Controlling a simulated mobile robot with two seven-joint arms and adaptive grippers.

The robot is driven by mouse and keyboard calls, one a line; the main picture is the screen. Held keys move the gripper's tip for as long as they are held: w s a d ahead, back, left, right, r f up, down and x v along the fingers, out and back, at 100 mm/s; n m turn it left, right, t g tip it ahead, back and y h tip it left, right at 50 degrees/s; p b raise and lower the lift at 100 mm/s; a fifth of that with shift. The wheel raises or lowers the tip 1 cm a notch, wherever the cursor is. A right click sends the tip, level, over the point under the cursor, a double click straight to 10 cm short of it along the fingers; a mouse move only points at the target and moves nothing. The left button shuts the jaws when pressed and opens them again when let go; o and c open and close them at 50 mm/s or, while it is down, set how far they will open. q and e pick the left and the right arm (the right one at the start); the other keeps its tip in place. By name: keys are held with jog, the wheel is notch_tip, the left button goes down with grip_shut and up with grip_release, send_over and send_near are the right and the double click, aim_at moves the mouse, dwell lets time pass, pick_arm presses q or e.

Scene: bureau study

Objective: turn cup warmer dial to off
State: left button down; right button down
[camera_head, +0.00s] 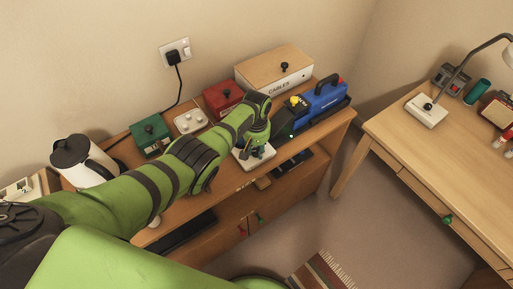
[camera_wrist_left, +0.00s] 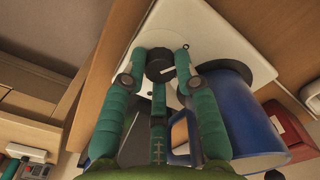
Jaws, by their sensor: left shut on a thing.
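The cup warmer (camera_head: 243,161) is a pale, flat plate on the sideboard top, partly hidden by my left gripper. In the left wrist view the warmer (camera_wrist_left: 212,40) fills the upper middle. Its round black dial (camera_wrist_left: 160,64) has a light mark on its edge. My left gripper (camera_wrist_left: 164,72) is shut on the dial, with teal fingers around its sides; in the head view the gripper (camera_head: 255,145) is over the warmer. A blue mug (camera_wrist_left: 248,112) stands close beside the fingers. I cannot read any dial label. My right gripper is not in view.
A green box (camera_head: 150,134) and a kettle (camera_head: 85,160) stand left. A desk (camera_head: 405,130) is at right, across open floor.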

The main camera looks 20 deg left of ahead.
aim_at(256, 152)
pick_arm(q)
jog(key=shift+s+f, duration=0.15)
jog(key=shift+s, duration=0.05)
jog(key=c, duration=0.9)
grip_release()
jog(key=shift+c, duration=0.2)
jog(key=shift+w+r, duration=0.1)
jog(key=shift+r, duration=0.15)
jog(key=shift+w+d+r, duration=0.1)
jog(key=shift+r, duration=0.5)
notch_tip(256, 152, up, 11)
jog(key=shift+s+f, duration=0.2)
